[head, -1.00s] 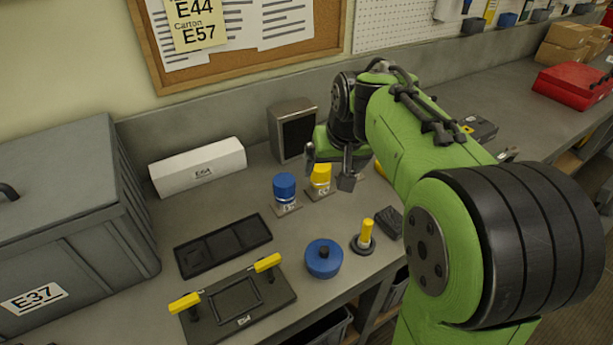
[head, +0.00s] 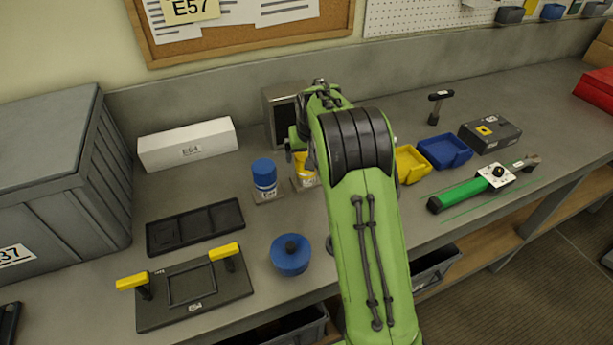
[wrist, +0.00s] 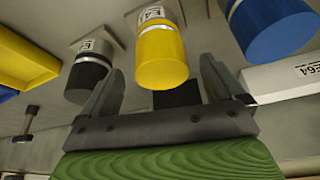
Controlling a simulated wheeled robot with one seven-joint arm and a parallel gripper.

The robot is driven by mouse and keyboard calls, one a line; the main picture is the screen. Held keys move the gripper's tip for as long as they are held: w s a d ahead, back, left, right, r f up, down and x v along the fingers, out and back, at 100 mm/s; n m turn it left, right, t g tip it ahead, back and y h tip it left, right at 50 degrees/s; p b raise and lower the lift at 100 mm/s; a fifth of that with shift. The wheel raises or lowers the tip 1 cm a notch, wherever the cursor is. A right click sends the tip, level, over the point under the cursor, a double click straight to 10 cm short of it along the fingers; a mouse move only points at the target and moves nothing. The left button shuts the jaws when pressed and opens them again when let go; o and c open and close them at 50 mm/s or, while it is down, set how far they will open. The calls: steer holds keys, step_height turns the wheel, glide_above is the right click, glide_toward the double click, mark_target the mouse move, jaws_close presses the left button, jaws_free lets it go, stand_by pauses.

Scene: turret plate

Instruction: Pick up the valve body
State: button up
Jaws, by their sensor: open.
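I cannot tell for certain which thing is the valve body. A yellow capped cylinder (head: 304,170) stands on a labelled plate at the back of the bench, partly hidden by my arm. In the wrist view the yellow cylinder (wrist: 162,58) is just beyond my gripper (wrist: 160,68), whose two fingers are spread with nothing held between them. A blue capped cylinder (head: 264,176) stands left of it; it also shows in the wrist view (wrist: 270,28). A dark cylinder (wrist: 90,75) with its own label shows on the other side in the wrist view.
A white box (head: 190,148) and a dark speaker-like box (head: 284,112) stand behind. In front are a black tray (head: 195,228), a yellow-handled fixture (head: 212,282) and a blue round part (head: 290,256). Yellow (head: 410,165) and blue (head: 445,152) bins and a green-handled tool (head: 465,193) lie right.

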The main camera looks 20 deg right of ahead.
mark_target(306, 172)
steer(key=x, duration=0.5)
steer(key=shift+s+a+f, duration=0.1)
steer(key=shift+f, duration=0.3)
